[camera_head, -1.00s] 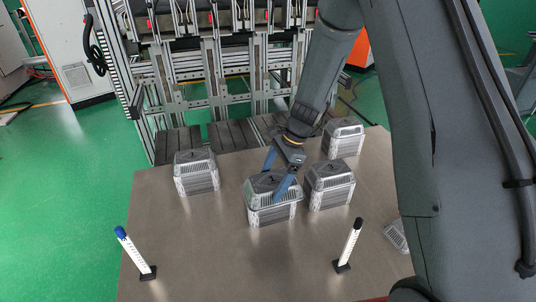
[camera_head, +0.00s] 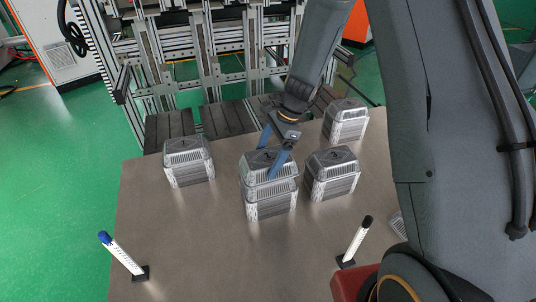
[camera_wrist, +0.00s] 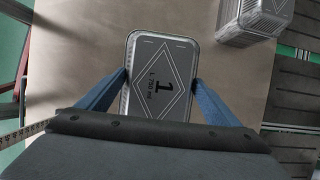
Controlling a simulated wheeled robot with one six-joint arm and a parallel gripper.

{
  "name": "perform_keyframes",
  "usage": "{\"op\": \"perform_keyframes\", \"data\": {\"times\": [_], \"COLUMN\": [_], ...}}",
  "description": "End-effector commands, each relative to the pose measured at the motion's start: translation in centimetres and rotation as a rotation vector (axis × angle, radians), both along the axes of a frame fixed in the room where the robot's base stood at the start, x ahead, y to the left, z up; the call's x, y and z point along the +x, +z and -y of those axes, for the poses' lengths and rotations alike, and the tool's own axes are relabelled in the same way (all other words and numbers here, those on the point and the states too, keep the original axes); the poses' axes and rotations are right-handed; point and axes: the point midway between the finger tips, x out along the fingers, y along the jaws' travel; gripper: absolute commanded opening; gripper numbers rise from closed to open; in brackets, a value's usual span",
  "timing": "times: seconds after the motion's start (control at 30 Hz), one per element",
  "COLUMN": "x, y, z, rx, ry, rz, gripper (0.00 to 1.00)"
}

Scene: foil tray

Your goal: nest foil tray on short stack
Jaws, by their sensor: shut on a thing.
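My gripper (camera_head: 268,160) is shut on a foil tray (camera_head: 258,167), with one blue finger on each side of it. The silver tray is held level directly over the middle stack of trays (camera_head: 270,207); any gap between them is too small to judge. In the wrist view the tray's dark top (camera_wrist: 160,55) carries a diamond outline, a large "1" and "750 ml", and the fingers press its long sides. Other stacks of similar trays stand at the left (camera_head: 190,165), just right of the middle (camera_head: 333,178) and at the back right (camera_head: 346,122).
A blue-capped white post (camera_head: 122,254) and a black-capped white post (camera_head: 357,241) stand on the table's near part. A silver grated item (camera_head: 398,226) is partly hidden behind my arm. A metal frame stands behind.

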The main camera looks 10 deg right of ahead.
Motion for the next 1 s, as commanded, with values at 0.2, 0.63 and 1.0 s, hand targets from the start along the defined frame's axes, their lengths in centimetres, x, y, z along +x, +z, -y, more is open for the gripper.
{"op": "perform_keyframes", "data": {"times": [0.2, 0.63, 1.0], "x": [0.1, 0.0, 0.0], "y": [-2.3, -6.1, -7.7], "z": [0.1, 0.1, 0.1], "rx": [0.001, 0.000, 0.000], "ry": [-0.002, -0.001, -0.001], "rz": [-0.001, -0.002, 0.000], "gripper": [0.65, 0.65, 0.65]}}
